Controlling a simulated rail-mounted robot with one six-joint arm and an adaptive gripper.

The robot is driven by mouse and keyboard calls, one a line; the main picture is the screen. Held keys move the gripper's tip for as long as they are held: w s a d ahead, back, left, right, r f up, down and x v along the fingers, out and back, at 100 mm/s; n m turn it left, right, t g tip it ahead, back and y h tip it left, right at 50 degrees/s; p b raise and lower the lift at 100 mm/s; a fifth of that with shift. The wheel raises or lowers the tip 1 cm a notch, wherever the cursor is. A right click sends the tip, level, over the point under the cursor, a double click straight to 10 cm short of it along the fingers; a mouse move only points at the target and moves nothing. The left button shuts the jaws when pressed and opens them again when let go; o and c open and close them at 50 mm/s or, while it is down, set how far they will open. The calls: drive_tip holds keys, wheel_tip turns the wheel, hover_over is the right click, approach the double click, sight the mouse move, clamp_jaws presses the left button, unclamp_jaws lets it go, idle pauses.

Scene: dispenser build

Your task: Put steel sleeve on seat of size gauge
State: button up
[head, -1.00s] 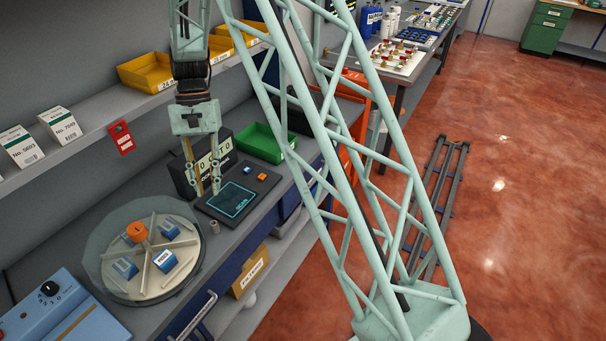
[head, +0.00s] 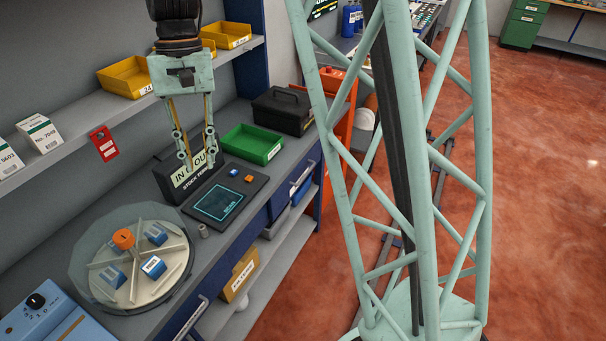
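A small grey metal cylinder (head: 203,230), which looks like the steel sleeve, stands upright on the grey bench near its front edge, between the round carousel and the black pad. My gripper (head: 200,164) hangs fingers down in front of the stock terminal, behind and above the cylinder. Its two fingers are apart and I see nothing between them. The fingers cover part of the terminal's sign. I cannot make out a size gauge or its seat in this view.
The round carousel (head: 92,284) with blue boxes stands left of the cylinder. A green bin (head: 251,146), a black case (head: 283,110) and a blue device (head: 40,318) also occupy the bench.

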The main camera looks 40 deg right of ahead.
drive_tip(key=s+d+r+n+t+h, duration=0.1)
drive_tip(key=s+d+r+t, duration=0.1)
drive_tip(key=s+r, duration=0.8)
drive_tip(key=s+d+r+n+t, duration=0.25)
drive_tip(key=s+r, duration=0.35)
drive_tip(key=s, duration=0.8)
drive_tip(key=s+d+t, duration=0.1)
drive_tip(key=s, duration=0.8)
drive_tip(key=shift+s+d+f, duration=0.25)
drive_tip(key=shift+d+f, duration=0.05)
wheel_tip(320, 180, down, 8)
drive_tip(key=b, duration=0.8)
